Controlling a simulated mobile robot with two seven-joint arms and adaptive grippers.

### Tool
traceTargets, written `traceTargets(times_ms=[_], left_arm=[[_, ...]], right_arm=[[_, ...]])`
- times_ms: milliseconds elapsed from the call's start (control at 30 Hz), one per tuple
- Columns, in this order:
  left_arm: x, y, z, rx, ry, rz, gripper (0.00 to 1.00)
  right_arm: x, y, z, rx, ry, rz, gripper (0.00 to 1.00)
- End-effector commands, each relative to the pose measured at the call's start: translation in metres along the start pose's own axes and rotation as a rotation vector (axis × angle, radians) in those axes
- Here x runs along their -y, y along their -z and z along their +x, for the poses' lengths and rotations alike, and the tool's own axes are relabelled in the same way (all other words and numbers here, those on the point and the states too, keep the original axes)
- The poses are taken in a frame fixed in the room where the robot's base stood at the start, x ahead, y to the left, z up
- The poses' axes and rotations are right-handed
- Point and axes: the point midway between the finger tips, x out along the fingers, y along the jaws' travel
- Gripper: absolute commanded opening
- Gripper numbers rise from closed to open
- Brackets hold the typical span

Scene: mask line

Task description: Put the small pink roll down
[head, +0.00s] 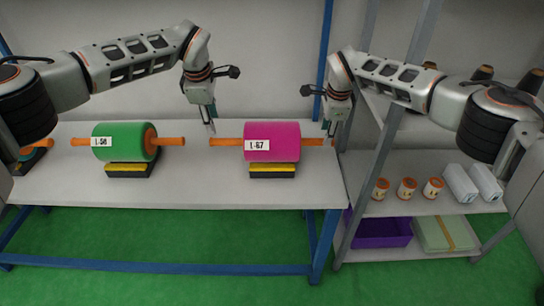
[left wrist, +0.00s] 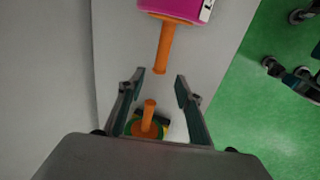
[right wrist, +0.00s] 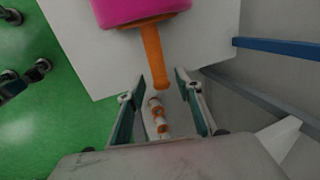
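The pink roll (head: 272,136), labelled L-67, lies level on a yellow and black cradle (head: 273,170) on the white table, its orange rod sticking out both ends. My left gripper (head: 211,128) is just above the rod's left end. In the left wrist view its fingers are open, with the rod end (left wrist: 162,55) between the fingertips. My right gripper (head: 328,128) is at the rod's right end. In the right wrist view its fingers are open, with the rod end (right wrist: 157,70) between them. I cannot tell whether any finger touches the rod.
A green roll (head: 118,134) sits on a similar cradle (head: 127,169) to the left. On the right, a shelf rack holds several orange-white cans (head: 407,189), white boxes (head: 461,184), a purple bin (head: 382,233) and a pale green box (head: 432,236). The table (head: 200,190) is clear in front.

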Motion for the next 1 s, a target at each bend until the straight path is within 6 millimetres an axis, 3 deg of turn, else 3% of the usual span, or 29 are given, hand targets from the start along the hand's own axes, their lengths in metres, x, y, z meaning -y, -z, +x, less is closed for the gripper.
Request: traceTargets(times_ms=[200, 400, 1000], left_arm=[[0.000, 0.000, 0.000, 0.000, 0.000, 0.000, 0.35], [0.000, 0.000, 0.000, 0.000, 0.000, 0.000, 0.35], [0.000, 0.000, 0.000, 0.000, 0.000, 0.000, 0.35]], right_arm=[[0.001, 0.001, -0.042, -0.001, 0.003, 0.000, 0.35], [0.000, 0.000, -0.060, 0.000, 0.001, 0.000, 0.35], [0.000, 0.000, -0.063, 0.000, 0.000, 0.001, 0.35]])
